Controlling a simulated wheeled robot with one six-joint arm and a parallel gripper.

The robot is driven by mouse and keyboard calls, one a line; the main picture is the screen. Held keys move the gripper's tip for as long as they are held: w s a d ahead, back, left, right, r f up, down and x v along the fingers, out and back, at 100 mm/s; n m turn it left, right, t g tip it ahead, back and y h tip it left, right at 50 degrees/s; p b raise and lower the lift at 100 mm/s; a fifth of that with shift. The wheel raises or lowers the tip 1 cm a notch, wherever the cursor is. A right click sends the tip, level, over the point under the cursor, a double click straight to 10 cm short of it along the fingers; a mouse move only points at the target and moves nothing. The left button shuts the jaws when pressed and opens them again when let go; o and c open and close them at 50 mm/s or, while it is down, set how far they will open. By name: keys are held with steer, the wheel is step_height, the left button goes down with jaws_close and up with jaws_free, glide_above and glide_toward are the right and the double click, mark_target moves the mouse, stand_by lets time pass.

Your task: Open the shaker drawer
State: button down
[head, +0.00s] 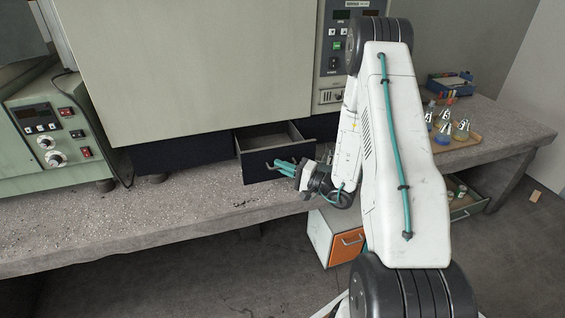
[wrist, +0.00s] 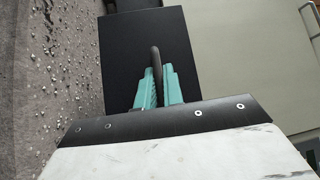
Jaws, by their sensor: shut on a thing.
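The shaker drawer (head: 262,168) is a dark box at the base of the large beige shaker (head: 205,60). In the head view it stands pulled out, with its inside showing. Its dark front panel (wrist: 120,50) fills the middle of the wrist view. My gripper (head: 278,165) is at the drawer front, its teal fingers shut on the dark handle (wrist: 156,62). In the wrist view the handle sits between the two fingers. The far part of the drawer's inside is shaded.
A green instrument (head: 55,125) with knobs stands at the left on the concrete bench (head: 180,205). A tray of flasks (head: 455,138) and a blue rack (head: 450,82) are at the right. Below the bench are an orange-fronted cabinet (head: 346,246) and an open green drawer (head: 470,208).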

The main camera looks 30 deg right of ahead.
steer(key=shift+s+a+f, duration=0.1)
steer(key=shift+s+a, duration=0.1)
steer(key=shift+s, duration=0.55)
steer(key=c, duration=1.8)
jaws_free()
steer(key=shift+s, duration=0.15)
steer(key=r+v, duration=0.1)
steer(key=v, duration=0.6)
steer(key=shift+s+d+f, duration=0.2)
steer(key=shift+s+f, duration=0.1)
steer(key=shift+f, duration=0.25)
